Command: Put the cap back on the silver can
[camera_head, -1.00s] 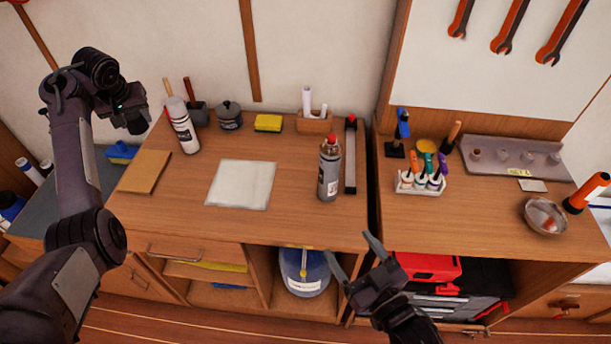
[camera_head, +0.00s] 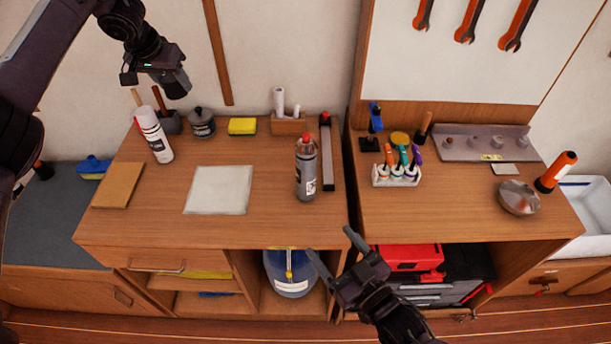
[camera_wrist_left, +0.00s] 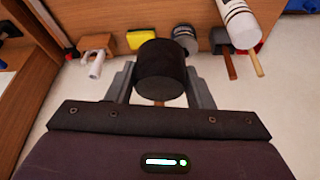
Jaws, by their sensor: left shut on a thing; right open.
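The silver can (camera_head: 306,172) stands upright near the front right of the left bench top, its red nozzle uncovered. My left gripper (camera_head: 165,76) is raised above the back left of that bench, to the left of the can and well away from it. It is shut on a dark cylindrical cap (camera_head: 175,86). In the left wrist view the cap (camera_wrist_left: 161,68) sits between the two fingers. My right gripper (camera_head: 329,243) is open and empty, in front of the bench edge and below the can.
A white spray can (camera_head: 153,137) stands at the back left. A grey pot (camera_head: 202,123), yellow sponge (camera_head: 242,126) and wooden holder (camera_head: 289,123) line the back. A long dark bar (camera_head: 327,155) lies just right of the can. A pale sheet (camera_head: 218,190) lies mid-bench, otherwise clear.

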